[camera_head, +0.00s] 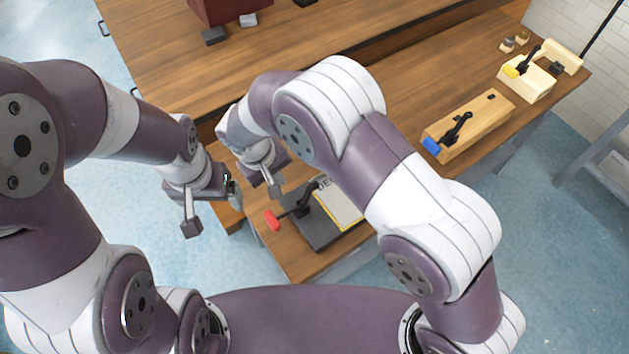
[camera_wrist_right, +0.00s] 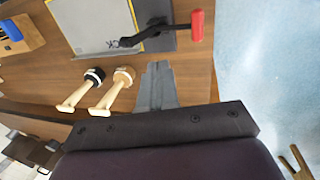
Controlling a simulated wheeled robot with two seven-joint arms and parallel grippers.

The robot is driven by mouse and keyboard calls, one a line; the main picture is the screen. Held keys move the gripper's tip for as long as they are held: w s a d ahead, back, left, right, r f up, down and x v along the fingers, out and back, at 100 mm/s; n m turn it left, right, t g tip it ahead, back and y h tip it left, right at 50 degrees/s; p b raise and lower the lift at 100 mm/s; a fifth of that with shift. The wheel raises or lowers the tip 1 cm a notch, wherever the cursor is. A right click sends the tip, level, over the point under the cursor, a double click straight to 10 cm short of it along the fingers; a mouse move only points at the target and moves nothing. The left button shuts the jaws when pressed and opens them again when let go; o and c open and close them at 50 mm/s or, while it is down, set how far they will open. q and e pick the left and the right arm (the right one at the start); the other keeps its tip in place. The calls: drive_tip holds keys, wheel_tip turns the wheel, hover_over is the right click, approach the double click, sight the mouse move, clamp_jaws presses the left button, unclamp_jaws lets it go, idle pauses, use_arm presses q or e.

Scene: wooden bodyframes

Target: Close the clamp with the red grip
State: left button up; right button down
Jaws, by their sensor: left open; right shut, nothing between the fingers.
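The clamp with the red grip (camera_head: 272,220) sits near the left front corner of the table. Its black lever reaches out from a dark grey base (camera_head: 318,232), with the red end toward the table edge. The red grip (camera_wrist_right: 197,25) also shows in the right wrist view, at the top, beyond the fingertips. My right gripper (camera_head: 272,188) is shut and empty, close to the clamp and apart from the grip; its fingers (camera_wrist_right: 157,68) touch each other. My left gripper (camera_head: 212,212) is open and empty, left of the table edge.
A board with a yellow-edged sheet (camera_head: 340,203) lies beside the clamp, partly hidden by my right arm. Two wooden-handled tools (camera_wrist_right: 85,88) lie near my right fingers. A blue-grip clamp (camera_head: 432,146) and a yellow-grip clamp (camera_head: 511,71) stand farther right.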

drive_tip(key=p, duration=0.4)
approach(305, 195)
drive_tip(key=f, duration=0.1)
drive_tip(key=s+a+f, duration=0.1)
drive_tip(key=a+f, duration=0.1)
drive_tip(key=shift+s+f, duration=0.15)
drive_tip(key=shift+f, duration=0.25)
drive_tip(key=w+d, duration=0.1)
drive_tip(key=d+f+p, duration=0.1)
drive_tip(key=shift+w+d, duration=0.4)
drive_tip(key=shift+w+d+f, duration=0.15)
